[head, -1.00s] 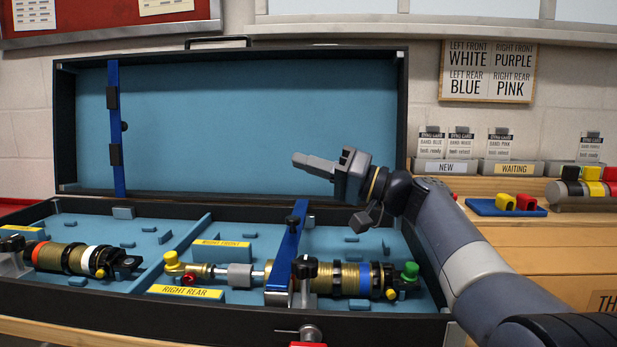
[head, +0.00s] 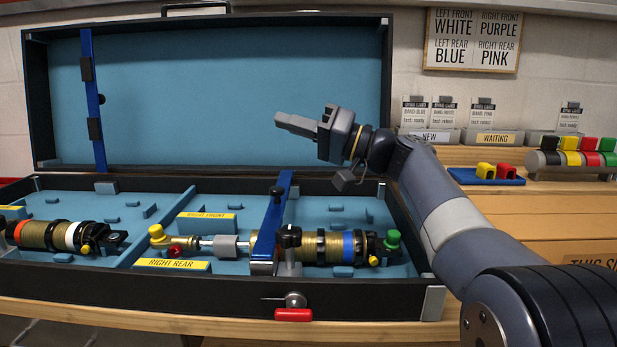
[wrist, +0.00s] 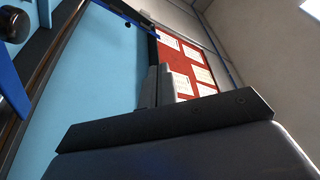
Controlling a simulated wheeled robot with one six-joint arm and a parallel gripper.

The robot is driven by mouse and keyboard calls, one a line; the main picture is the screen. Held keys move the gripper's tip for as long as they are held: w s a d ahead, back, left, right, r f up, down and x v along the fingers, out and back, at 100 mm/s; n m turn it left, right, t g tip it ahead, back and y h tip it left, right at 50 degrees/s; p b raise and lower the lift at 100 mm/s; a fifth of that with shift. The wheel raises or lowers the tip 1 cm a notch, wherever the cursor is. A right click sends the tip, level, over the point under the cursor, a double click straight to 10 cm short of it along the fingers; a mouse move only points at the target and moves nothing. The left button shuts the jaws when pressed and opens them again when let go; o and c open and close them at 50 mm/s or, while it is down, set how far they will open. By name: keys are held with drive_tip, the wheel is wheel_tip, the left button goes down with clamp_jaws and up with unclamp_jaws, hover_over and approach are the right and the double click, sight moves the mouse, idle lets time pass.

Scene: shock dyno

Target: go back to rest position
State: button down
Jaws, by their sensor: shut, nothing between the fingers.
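My gripper (head: 296,124) is raised in front of the blue inside of the open case lid, its fingers together and pointing left in the head view. Its fingers (wrist: 158,86) also show shut and empty in the wrist view, against the lid lining and a red board. The case (head: 356,291) lies open below. A shock with a blue band (head: 348,246) lies in its right part, under a blue strap (head: 270,230). My gripper is well above it and touches nothing.
A shock with a white band (head: 48,235) lies in the case's left part. To the right, a blue tray (head: 462,178) holds yellow and red caps. Card holders marked NEW and WAITING (head: 492,138) stand behind. A red-handled latch (head: 293,314) is on the case front.

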wheel_tip(320, 180, down, 6)
drive_tip(key=b, duration=0.2)
drive_tip(key=shift+w+f, duration=0.15)
drive_tip(key=shift+f, duration=0.1)
